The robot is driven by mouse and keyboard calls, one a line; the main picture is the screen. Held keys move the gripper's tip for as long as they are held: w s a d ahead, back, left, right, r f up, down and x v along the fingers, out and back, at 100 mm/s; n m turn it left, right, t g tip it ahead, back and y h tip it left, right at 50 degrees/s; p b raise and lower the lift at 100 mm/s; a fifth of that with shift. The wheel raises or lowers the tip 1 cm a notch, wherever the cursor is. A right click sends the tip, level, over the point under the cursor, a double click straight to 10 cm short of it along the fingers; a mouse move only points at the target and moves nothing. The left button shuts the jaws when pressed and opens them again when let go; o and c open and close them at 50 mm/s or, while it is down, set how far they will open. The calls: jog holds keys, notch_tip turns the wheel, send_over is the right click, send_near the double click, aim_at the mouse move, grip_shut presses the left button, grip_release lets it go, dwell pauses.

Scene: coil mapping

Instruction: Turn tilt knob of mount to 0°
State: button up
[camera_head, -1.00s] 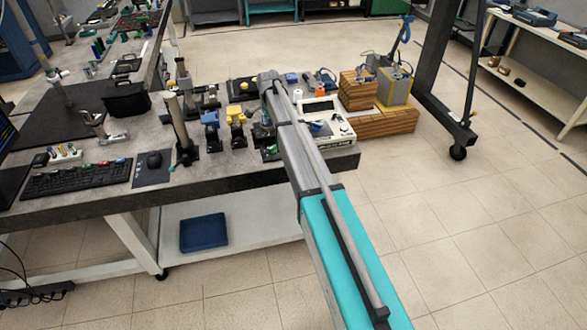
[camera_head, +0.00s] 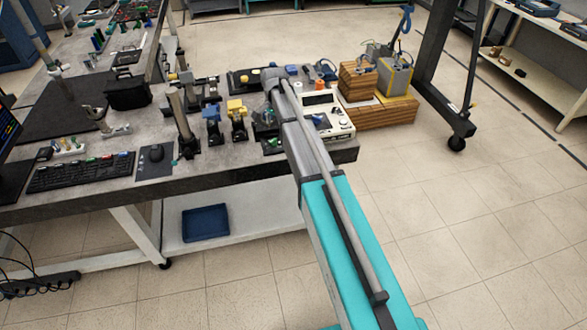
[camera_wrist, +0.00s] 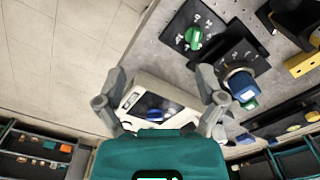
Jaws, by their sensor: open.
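In the wrist view a green knob (camera_wrist: 194,38) sits on a black plate with white marks around it. Beside it, a dark mount (camera_wrist: 236,55) carries a round grey part with a blue-and-green piece (camera_wrist: 244,88). I cannot tell which of these is the tilt knob, and the marks are too small to read. My gripper (camera_wrist: 161,92) is open, its fingers spread and apart from both knobs, with nothing held. In the head view my arm hides the gripper's fingers.
A white instrument with a screen (camera_wrist: 150,105) lies below my gripper; it also shows in the head view (camera_head: 325,118). Blue (camera_head: 212,112) and yellow (camera_head: 236,106) mounts and a dark post (camera_head: 184,125) stand left of my arm. Wooden blocks (camera_head: 385,112) stand to the right.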

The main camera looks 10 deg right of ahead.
jog(key=s+d+f+n+b, duration=0.1)
jog(key=s+n, duration=0.6)
jog(key=s, duration=1.4)
jog(key=shift+s, duration=0.4)
jog(key=s+n, duration=0.3)
jog(key=s, duration=0.6)
jog(key=shift+d, duration=0.15)
